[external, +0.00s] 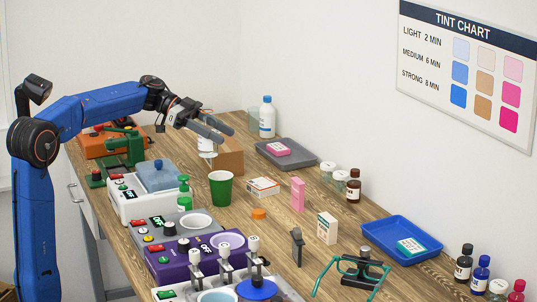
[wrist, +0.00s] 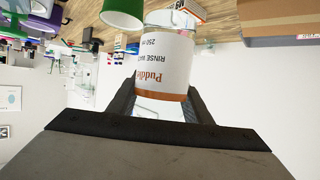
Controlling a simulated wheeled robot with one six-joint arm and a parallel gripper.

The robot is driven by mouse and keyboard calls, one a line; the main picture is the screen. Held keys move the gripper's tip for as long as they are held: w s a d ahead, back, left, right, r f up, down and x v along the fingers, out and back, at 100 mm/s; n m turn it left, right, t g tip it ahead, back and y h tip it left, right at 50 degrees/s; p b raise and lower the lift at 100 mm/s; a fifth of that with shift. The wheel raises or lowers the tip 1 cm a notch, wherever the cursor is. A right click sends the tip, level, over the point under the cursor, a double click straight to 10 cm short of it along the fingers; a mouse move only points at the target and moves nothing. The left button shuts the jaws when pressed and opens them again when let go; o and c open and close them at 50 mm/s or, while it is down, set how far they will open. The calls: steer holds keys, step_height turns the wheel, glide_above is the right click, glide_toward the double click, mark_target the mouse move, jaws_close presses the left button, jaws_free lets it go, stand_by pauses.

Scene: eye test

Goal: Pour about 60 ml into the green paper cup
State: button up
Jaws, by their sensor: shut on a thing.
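The green paper cup (external: 221,189) stands upright on the wooden table in the external view. In the wrist view its side (wrist: 122,14) shows at the top edge, left of the bottle. My gripper (external: 221,133) is shut on a clear bottle with a white rinse water label (external: 206,146). The wrist view shows the bottle (wrist: 165,68) between the dark fingers of my gripper (wrist: 160,97), its label upside down there. The bottle looks about upright, above and slightly left of the cup in the external view. My fingers hide its upper part.
A cardboard box (external: 229,162) stands just behind the cup. A blue tray (external: 376,234) is farther right.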

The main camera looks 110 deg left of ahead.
mark_target(216, 155)
steer(key=shift+f, duration=2.4)
steer(key=shift+w+d+m+g+y, duration=0.2)
steer(key=shift+m+g+y, duration=0.2)
steer(key=shift+g+y, duration=0.15)
steer(key=m+g+y, duration=0.1)
steer(key=g, duration=0.1)
steer(key=f+m+g+y, duration=0.1)
steer(key=g+y, duration=0.1)
steer(key=f+m+g+y, duration=0.1)
steer(key=m+g+y, duration=0.1)
steer(key=shift+s+a+f+g+y, duration=0.25)
steer(key=shift+g, duration=0.1)
steer(key=shift+s+a+f+m+g+y, duration=0.2)
steer(key=shift+f+m+g+y, duration=0.05)
steer(key=shift+m+g+y, duration=0.3)
steer(key=shift+w+d+f+m+g+y+p, duration=0.15)
steer(key=shift+d+f+m+g+y+p, duration=0.15)
steer(key=shift+y, duration=0.35)
